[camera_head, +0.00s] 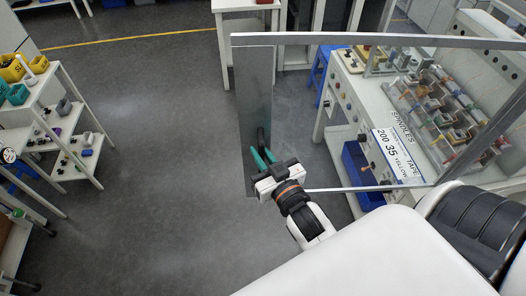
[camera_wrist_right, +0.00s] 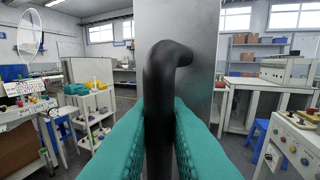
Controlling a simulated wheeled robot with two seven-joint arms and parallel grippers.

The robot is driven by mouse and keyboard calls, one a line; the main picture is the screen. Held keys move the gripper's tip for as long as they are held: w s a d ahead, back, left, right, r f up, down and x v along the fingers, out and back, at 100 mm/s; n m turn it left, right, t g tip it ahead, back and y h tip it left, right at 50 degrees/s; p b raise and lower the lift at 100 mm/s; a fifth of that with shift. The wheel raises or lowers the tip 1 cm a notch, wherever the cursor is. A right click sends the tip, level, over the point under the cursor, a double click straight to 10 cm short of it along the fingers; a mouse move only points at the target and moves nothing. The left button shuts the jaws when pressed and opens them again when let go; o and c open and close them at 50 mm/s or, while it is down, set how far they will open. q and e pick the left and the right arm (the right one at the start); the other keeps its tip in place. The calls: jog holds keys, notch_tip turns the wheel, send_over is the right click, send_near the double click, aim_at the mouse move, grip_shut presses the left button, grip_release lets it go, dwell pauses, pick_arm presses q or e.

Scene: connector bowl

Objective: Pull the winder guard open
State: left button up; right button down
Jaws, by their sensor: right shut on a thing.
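The winder guard (camera_head: 300,39) is a clear panel in a grey metal frame, standing in front of the winder machine at the right of the head view. Its wide grey side plate (camera_head: 256,85) carries a black bent handle (camera_wrist_right: 168,65). My right gripper (camera_head: 263,158) has teal fingers, one on each side of the handle's upright bar, and is shut on it. In the right wrist view the handle runs down between the fingers, and the plate (camera_wrist_right: 203,50) stands behind it. My left gripper is in neither view.
The winder (camera_head: 440,105), with spindles and a label (camera_head: 397,155), is behind the guard. A blue bin (camera_head: 362,175) is below it. A white shelf rack (camera_head: 75,125) with yellow and teal bins stands left. Grey floor between is clear.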

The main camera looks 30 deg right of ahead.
jog(key=c, duration=1.5)
grip_release()
jog(key=shift+s+f, duration=0.1)
jog(key=shift+s, duration=0.15)
jog(key=shift+s+a+b, duration=0.15)
jog(key=shift+s+b, duration=1.05)
jog(key=shift+s, duration=1.7)
jog(key=shift+s+a+b, duration=0.15)
jog(key=shift+s+b, duration=1)
jog(key=shift+s, duration=1.75)
